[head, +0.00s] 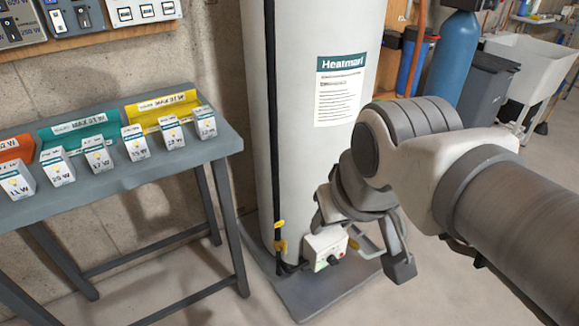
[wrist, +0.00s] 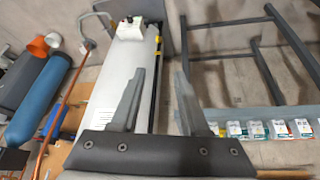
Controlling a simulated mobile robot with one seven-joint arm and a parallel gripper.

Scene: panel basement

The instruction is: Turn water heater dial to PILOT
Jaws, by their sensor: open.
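The water heater (head: 300,120) is a tall pale cylinder with a "Heatmart" label, standing on a grey base. Its white control box (head: 322,242) sits low on the front, with a small dark dial (head: 333,260). The dial's pointer and setting marks are too small to read. My gripper (head: 368,252) is in front of the heater, close to the right of the box in the head view. In the wrist view my gripper (wrist: 160,74) is open and empty, fingers apart. The heater (wrist: 120,85) lies behind the fingers there, and the box (wrist: 130,29) is beyond the fingertips, not touched.
A grey table (head: 120,183) with several small bulb boxes and coloured bins stands left of the heater. A blue tank (head: 455,58), dark bin (head: 487,85) and white sink (head: 530,65) are behind at right.

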